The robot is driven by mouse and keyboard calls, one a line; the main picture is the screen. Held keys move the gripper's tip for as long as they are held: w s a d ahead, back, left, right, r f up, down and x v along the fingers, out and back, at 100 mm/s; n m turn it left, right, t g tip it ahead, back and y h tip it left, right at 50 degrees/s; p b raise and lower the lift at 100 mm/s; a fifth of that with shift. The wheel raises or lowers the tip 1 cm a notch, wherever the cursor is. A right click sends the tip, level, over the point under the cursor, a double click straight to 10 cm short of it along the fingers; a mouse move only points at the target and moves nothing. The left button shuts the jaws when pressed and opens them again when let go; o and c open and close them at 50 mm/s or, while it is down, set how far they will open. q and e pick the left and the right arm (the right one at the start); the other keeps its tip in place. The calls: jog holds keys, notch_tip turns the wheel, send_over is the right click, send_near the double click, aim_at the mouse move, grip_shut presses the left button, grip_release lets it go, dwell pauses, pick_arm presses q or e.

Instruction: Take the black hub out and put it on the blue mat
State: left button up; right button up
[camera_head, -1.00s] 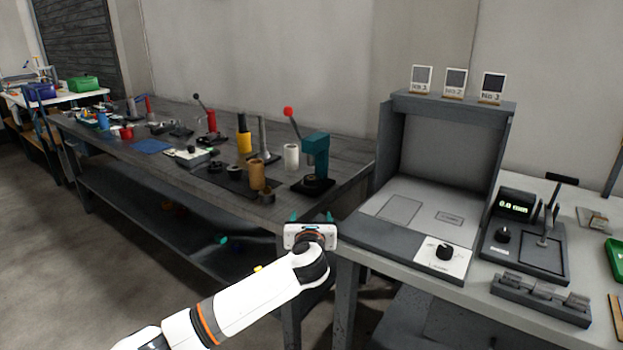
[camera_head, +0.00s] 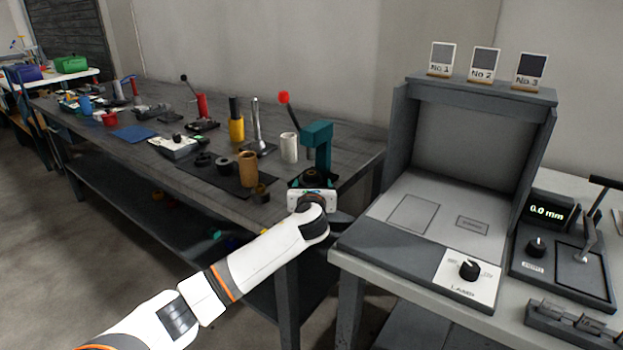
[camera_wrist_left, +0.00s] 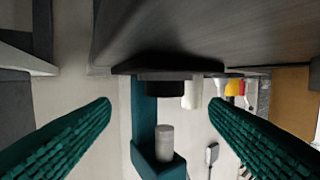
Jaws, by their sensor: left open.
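A black round piece, looking like the hub (camera_head: 309,179), sits on the base of the teal press (camera_head: 317,136), partly hidden behind my left wrist. In the left wrist view, which looks upside down, the black hub (camera_wrist_left: 165,88) is against the dark press base, and the grey ram (camera_wrist_left: 164,138) is in line with it, with a gap between. My left gripper (camera_head: 312,192) is at the front of the press; its open, empty fingers (camera_wrist_left: 160,106) show either side of the hub, apart from it. The blue mat (camera_head: 135,133) lies on the dark bench, far left. My right gripper is out of view.
A brown roll (camera_head: 248,168), a white roll (camera_head: 289,147) and a yellow cylinder (camera_head: 236,127) stand left of the press. Black rings (camera_head: 203,160) lie on a dark mat. A red-knobbed lever (camera_head: 285,98) rises from the press. A grey booth (camera_head: 470,130) stands right.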

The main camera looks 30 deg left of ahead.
aim_at(311, 174)
pick_arm(q)
jog(key=shift+x, duration=0.9)
jog(key=x, duration=0.2)
jog(key=b+x, duration=0.1)
jog(key=x, duration=0.1)
jog(key=shift+w+a+b, duration=0.15)
jog(key=shift+a+b, duration=0.15)
jog(key=shift+a, duration=0.1)
jog(key=shift+w+a, duration=0.15)
jog(key=shift+w, duration=0.05)
jog(key=c, duration=1.1)
jog(key=shift+r, duration=0.1)
jog(key=shift+c, duration=1.3)
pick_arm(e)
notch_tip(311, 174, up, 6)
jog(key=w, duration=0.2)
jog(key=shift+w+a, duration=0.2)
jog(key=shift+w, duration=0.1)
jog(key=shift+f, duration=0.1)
